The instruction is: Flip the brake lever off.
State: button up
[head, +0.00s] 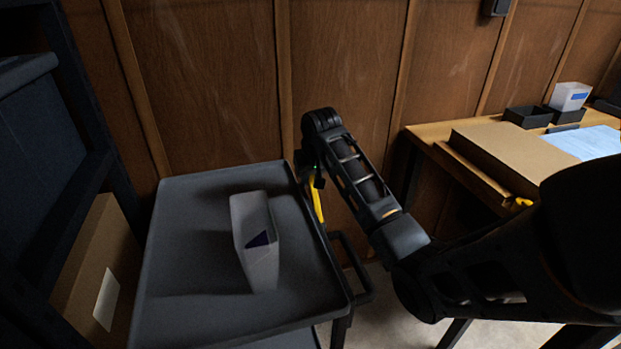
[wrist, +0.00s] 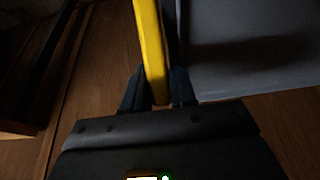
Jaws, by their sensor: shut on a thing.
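The yellow brake lever (head: 317,200) is at the right edge of a dark grey cart (head: 190,270), near its back right corner. My gripper (head: 316,179) reaches down over that corner from the right, at the lever's upper end. In the wrist view the lever (wrist: 151,50) runs down between the two dark fingers of my gripper (wrist: 158,90), which are shut on it. The lever's lower end is hidden in the head view by the cart's edge and handle.
A cart handle (head: 352,268) sticks out on the right. A wooden wall (head: 210,80) is close behind. A wooden desk (head: 430,134) with trays and a cardboard box (head: 500,150) stands at right. Dark shelving (head: 45,180) is at left.

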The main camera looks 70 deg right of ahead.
aim_at(315, 197)
jog(key=shift+a, duration=0.1)
grip_shut()
jog(key=shift+s+a+r+t+h+p, duration=0.6)
jog(key=shift+a+r+p, duration=0.05)
jog(key=shift+a+r, duration=0.1)
jog(key=shift+s+a+r+t+h, duration=0.25)
jog(key=shift+s+a+t+h, duration=0.15)
jog(key=shift+s+a, duration=0.1)
jog(key=shift+s+a+r+t+h, duration=0.2)
jog(key=shift+s+a+t+h, duration=0.15)
jog(key=shift+a+h, duration=0.1)
jog(key=shift+s+a+r+t+h+b, duration=0.3)
jog(key=shift+s+a+t+h+b, duration=0.3)
jog(key=shift+s+a+h+b, duration=0.15)
jog(key=shift+s+a+r+t+h+b, duration=0.25)
jog(key=shift+s+a+t+h+b, duration=0.3)
jog(key=shift+s+a+h+b, duration=0.2)
jog(key=o, duration=0.9)
grip_release()
jog(key=shift+w+a, duration=0.1)
jog(key=shift+c, duration=0.2)
jog(key=v, duration=0.7)
jog(key=shift+s+a, duration=0.3)
